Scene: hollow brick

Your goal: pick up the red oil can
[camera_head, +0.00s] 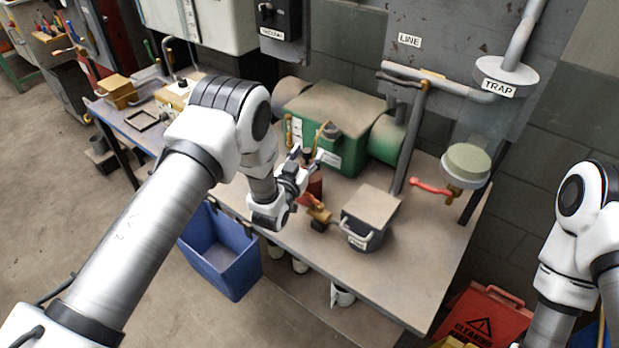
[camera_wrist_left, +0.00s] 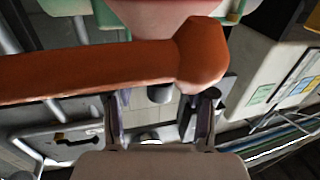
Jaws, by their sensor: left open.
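The red oil can (camera_head: 314,183) stands on the workbench in the head view, a dark red body partly hidden behind my left gripper (camera_head: 305,161). My left gripper is open, with its fingers beside the can's upper part. In the left wrist view, the two fingers of my left gripper (camera_wrist_left: 161,105) are apart with a gap between them. An orange-red bar with a thick end (camera_wrist_left: 110,68) crosses close to the camera there; I cannot tell which part of what it is. My right arm shows at the right edge, but its gripper is out of view.
A green tank (camera_head: 335,125) stands behind. A red-handled valve (camera_head: 437,188) is farther right. A blue bin (camera_head: 222,258) is below the bench's front edge.

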